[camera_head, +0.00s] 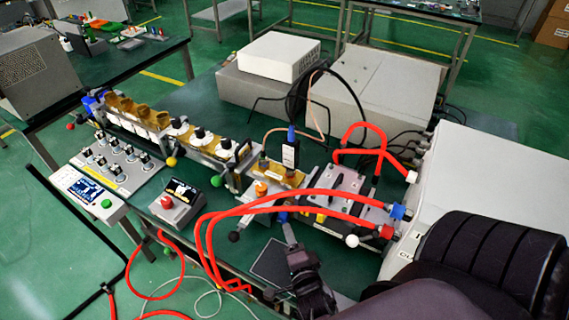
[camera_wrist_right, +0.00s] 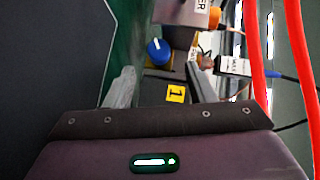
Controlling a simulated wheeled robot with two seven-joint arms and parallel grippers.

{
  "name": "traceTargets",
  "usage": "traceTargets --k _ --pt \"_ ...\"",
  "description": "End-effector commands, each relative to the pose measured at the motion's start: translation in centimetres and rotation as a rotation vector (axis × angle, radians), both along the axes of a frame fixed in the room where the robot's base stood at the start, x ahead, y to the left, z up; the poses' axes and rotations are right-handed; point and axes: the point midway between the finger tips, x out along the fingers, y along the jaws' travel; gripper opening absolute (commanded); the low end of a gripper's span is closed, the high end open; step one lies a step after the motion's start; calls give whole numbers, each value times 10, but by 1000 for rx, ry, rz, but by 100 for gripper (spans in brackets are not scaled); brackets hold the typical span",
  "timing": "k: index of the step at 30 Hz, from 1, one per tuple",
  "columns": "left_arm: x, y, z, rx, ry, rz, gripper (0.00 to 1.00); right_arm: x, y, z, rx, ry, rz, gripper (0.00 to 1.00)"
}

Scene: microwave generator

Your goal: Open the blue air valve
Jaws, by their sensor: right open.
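A round blue knob (camera_wrist_right: 158,51) with a white mark, the blue air valve, shows in the right wrist view. It lies ahead of and between the fingers of my right gripper (camera_wrist_right: 162,74), which are apart with nothing held between them. In the head view the blue valve (camera_head: 283,216) is a small patch just past the tips of my right gripper (camera_head: 287,229), partly hidden by it. Whether a finger touches the knob I cannot tell. A yellow label reading 1 (camera_wrist_right: 175,94) sits just below the knob. My left gripper is not in view.
Red hoses (camera_head: 300,205) arch over the bench close to my right gripper and run to the white generator housing (camera_head: 465,170). An orange knob (camera_wrist_right: 207,18) is beside the blue one. A control box with a red button (camera_head: 173,204) stands left.

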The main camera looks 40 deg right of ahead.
Motion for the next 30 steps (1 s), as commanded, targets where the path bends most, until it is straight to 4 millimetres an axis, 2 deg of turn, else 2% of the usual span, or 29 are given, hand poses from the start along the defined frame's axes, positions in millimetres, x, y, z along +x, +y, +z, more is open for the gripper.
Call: traceTargets --k 3,9,20,30 --pt "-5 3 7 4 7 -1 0 20 -9 0 -3 -3 0 50" --pt "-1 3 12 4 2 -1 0 42 -18 -6 -2 1 1 50" --pt "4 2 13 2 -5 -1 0 48 -21 -8 -1 1 0 50" --pt "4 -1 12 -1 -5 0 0 48 -21 -8 -1 1 0 7"
